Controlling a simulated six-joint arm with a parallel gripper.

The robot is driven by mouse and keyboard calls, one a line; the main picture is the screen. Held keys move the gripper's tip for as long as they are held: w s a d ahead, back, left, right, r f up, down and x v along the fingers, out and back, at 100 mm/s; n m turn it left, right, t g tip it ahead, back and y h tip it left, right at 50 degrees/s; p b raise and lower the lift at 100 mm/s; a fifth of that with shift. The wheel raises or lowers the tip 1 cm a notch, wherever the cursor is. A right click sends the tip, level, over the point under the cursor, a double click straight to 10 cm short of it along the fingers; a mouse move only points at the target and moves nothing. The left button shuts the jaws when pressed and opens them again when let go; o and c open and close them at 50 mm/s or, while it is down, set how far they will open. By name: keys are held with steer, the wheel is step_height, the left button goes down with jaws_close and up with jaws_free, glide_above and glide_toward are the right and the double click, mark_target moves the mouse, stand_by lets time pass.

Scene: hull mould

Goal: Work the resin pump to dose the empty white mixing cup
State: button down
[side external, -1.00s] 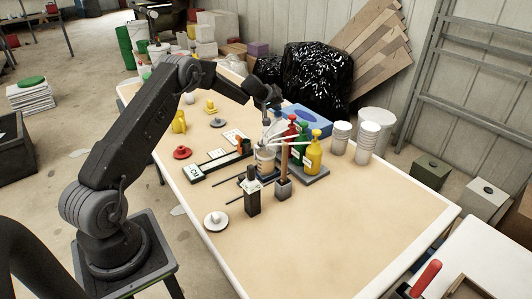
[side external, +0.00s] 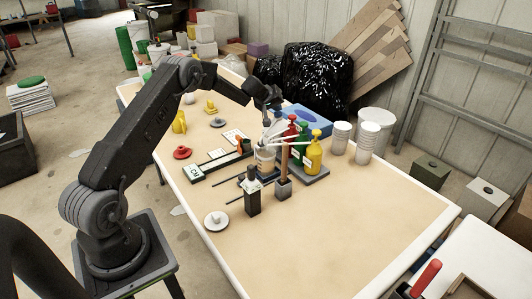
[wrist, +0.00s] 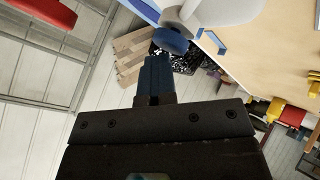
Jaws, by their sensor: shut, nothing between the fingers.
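My gripper (side external: 276,106) is shut and empty, above the back part of the bench among the pump bottles. In the wrist view its fingers (wrist: 156,78) are together, close to a round blue cap (wrist: 170,40) on a white body (wrist: 220,12); I cannot tell whether they touch. In the side view a pale pump bottle (side external: 273,130) stands just below the gripper. A white cup (side external: 265,158) stands in front of it; its inside is not visible. Red (side external: 290,127), green (side external: 302,140) and yellow (side external: 313,156) pump bottles stand close together to the right.
A dark upright block (side external: 252,200) and a wooden-handled brush (side external: 284,168) stand in front of the cup. White cup stacks (side external: 367,142) stand at right. A scale-like box (side external: 194,173) is at left. The bench's near right (side external: 360,220) is clear.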

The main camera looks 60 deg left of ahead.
mark_target(276, 113)
steer(key=shift+s+d+f, duration=0.1)
steer(key=shift+s+f, duration=0.2)
steer(key=shift+f, duration=0.55)
steer(key=shift+w+r, duration=0.1)
steer(key=shift+r, duration=3.15)
